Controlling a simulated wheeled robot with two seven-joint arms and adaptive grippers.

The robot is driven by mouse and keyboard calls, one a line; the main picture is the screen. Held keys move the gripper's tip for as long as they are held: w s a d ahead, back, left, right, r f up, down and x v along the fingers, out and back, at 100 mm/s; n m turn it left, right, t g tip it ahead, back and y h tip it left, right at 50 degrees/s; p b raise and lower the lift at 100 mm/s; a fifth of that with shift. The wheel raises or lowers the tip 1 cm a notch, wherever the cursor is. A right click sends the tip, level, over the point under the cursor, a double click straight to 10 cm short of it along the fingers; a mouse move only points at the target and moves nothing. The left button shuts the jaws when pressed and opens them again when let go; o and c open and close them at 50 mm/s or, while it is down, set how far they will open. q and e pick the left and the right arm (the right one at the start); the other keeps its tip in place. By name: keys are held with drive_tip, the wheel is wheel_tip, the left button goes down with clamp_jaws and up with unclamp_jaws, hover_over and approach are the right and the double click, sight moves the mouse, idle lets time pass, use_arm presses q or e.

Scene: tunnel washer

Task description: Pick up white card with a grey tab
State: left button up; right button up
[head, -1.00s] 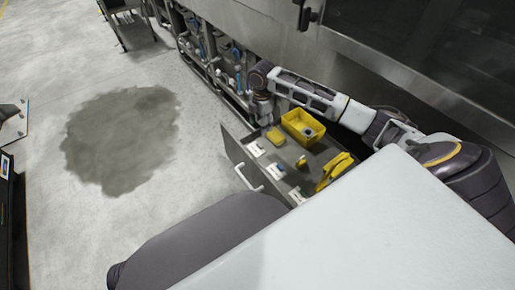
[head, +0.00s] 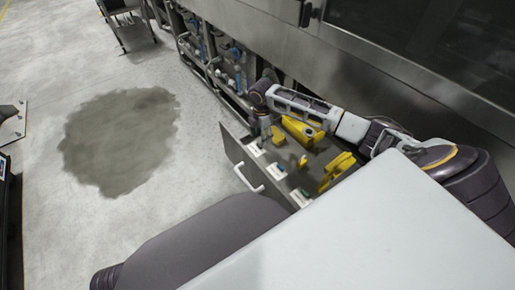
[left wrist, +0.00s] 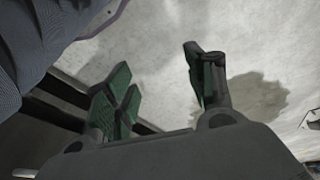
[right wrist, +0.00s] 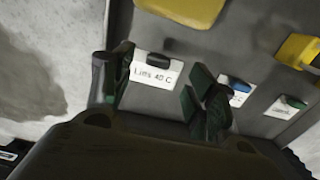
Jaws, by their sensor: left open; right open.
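The white card with a grey tab (right wrist: 146,73) lies flat in the open drawer, printed "Lins 40 C", with a dark grey tab on its upper part. It also shows in the head view (head: 255,151). My right gripper (right wrist: 160,78) is open and empty above the drawer, its two fingers to either side of the card in the right wrist view. I cannot tell its height above the card. My left gripper (left wrist: 155,78) is open and empty, with floor behind it in the left wrist view.
A white card with a blue tab (right wrist: 238,97) and one with a green tab (right wrist: 283,109) lie along the same drawer (head: 238,152). A yellow block (head: 279,135), a yellow bin (head: 300,130) and other yellow things (head: 338,166) lie behind them. The drawer's front wall stands close by.

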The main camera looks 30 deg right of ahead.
sight(259, 144)
use_arm(q)
drive_tip(key=shift+w, duration=0.1)
use_arm(e)
drive_tip(key=shift+f, duration=0.1)
drive_tip(key=shift+f, duration=0.15)
drive_tip(key=shift+a+f+b, duration=0.15)
drive_tip(key=shift+f+b, duration=0.35)
drive_tip(key=shift+f, duration=0.1)
wheel_tip(259, 144, down, 2)
drive_tip(key=shift+a+f+b, duration=0.1)
drive_tip(key=shift+a+b, duration=0.05)
drive_tip(key=shift+b, duration=0.4)
drive_tip(key=shift+f, duration=0.65)
use_arm(q)
drive_tip(key=shift+w+d+r+t+h, duration=0.15)
drive_tip(key=shift+d+r+t+h, duration=0.15)
drive_tip(key=shift+d+t, duration=0.15)
use_arm(e)
drive_tip(key=c, duration=0.9)
